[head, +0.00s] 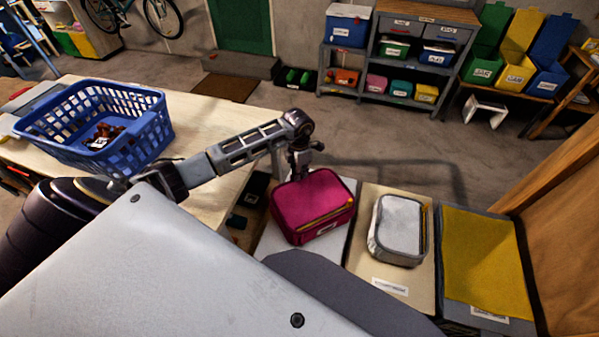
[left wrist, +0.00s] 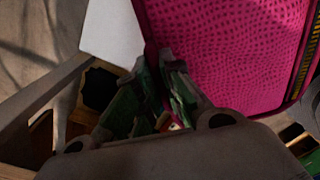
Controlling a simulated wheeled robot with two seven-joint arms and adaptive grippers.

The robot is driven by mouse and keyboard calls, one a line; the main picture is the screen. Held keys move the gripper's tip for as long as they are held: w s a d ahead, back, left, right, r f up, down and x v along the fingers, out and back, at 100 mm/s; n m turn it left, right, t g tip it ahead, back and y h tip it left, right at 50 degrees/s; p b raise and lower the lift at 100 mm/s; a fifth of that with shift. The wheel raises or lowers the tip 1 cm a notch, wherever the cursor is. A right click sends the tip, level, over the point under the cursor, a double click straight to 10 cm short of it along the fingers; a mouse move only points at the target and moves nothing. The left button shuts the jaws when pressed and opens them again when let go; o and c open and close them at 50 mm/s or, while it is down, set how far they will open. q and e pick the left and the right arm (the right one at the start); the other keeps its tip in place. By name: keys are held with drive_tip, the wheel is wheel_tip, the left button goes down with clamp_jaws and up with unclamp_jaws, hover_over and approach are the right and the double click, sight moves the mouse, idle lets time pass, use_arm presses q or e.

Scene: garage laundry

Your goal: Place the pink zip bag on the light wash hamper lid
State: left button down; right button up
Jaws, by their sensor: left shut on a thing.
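The pink zip bag (head: 313,203) has a yellow zip and a small pale label. It is over the white hamper lid (head: 275,243), the leftmost of three lids in a row; I cannot tell whether it touches the lid. My left gripper (head: 299,168) is shut on the bag's far left edge, reaching down from above. In the left wrist view, the fingers (left wrist: 166,92) are at the side of the pink zip bag (left wrist: 228,45), and a corner of the white lid (left wrist: 112,32) shows. My right gripper is not in view.
A grey-white zip bag (head: 399,229) lies on the beige middle lid (head: 370,262). The right lid is yellow (head: 484,258). A blue basket (head: 150,127) stands on the wooden table (head: 205,115) at left. A wooden panel (head: 565,225) bounds the right.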

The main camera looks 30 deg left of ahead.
use_arm(q)
drive_tip(key=c, duration=1.5)
unclamp_jaws()
drive_tip(key=shift+c, duration=0.2)
drive_tip(key=shift+r, duration=0.35)
wheel_tip(320, 180, up, 12)
drive_tip(key=shift+f, duration=0.2)
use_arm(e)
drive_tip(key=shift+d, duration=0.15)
use_arm(q)
drive_tip(key=shift+a, duration=0.1)
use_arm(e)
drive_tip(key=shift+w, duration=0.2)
